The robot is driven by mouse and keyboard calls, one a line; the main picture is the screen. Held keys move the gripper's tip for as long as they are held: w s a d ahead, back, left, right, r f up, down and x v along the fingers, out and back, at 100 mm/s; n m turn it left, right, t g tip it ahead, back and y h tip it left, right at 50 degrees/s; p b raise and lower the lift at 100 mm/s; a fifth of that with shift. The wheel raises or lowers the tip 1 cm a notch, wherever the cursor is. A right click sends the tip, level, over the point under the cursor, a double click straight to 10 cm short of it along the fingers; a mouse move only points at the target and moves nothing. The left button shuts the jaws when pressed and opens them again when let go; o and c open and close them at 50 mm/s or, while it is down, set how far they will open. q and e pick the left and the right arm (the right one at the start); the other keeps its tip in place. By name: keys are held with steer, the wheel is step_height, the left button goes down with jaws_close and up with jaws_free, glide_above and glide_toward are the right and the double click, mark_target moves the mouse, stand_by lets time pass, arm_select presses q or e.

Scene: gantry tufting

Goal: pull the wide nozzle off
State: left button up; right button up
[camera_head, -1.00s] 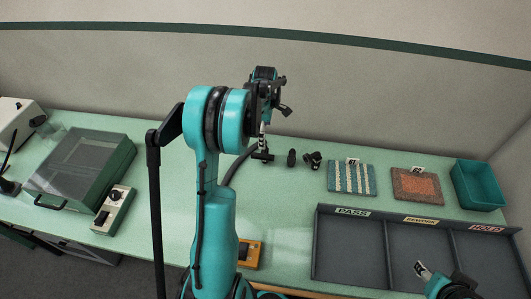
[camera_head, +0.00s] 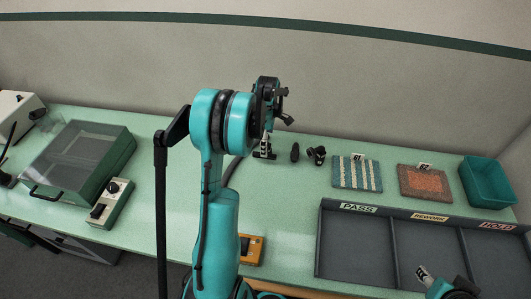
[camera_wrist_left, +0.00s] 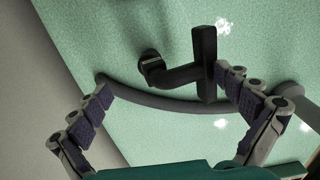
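The wide nozzle (camera_wrist_left: 204,62) is a black T-shaped piece with a short side tube in the left wrist view. In the head view it appears as a dark piece (camera_head: 264,154) at the end of a hose, partly hidden by my left gripper (camera_head: 276,130). In the left wrist view my left gripper (camera_wrist_left: 172,100) is open and empty, with its fingers spread wide. The nozzle lies beyond and between them; I see no contact. My right gripper (camera_head: 424,272) is at the bottom right over the sorting tray; its finger state is unclear.
A dark hose (camera_wrist_left: 165,103) curves across the table beneath my left gripper. Two small black pieces (camera_head: 295,152) (camera_head: 316,154) lie right of the nozzle. Two tufted samples (camera_head: 357,173) (camera_head: 425,182), a teal bin (camera_head: 487,160) and the tray (camera_head: 336,214) are farther right. A lidded case (camera_head: 80,155) stands left.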

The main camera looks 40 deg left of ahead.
arm_select(q)
steer(key=shift+w+f+b, duration=0.15)
steer(key=shift+f+b, duration=0.15)
steer(key=shift+f, duration=0.55)
arm_select(e)
steer(key=shift+s+d+f, duration=0.2)
steer(key=shift+s+f, duration=0.05)
steer(key=shift+f, duration=0.35)
arm_select(q)
steer(key=shift+s+d+f, duration=0.15)
steer(key=shift+s+d, duration=0.1)
steer(key=shift+s, duration=0.15)
arm_select(e)
steer(key=shift+w+a+f, duration=0.15)
steer(key=shift+w+a, duration=0.05)
steer(key=shift+w, duration=0.05)
arm_select(q)
steer(key=shift+w+a, duration=0.15)
arm_select(e)
steer(key=shift+w+a, duration=0.1)
steer(key=shift+w, duration=0.1)
arm_select(q)
steer(key=shift+s+f, duration=0.1)
steer(key=shift+s, duration=0.1)
arm_select(e)
steer(key=shift+f, duration=0.1)
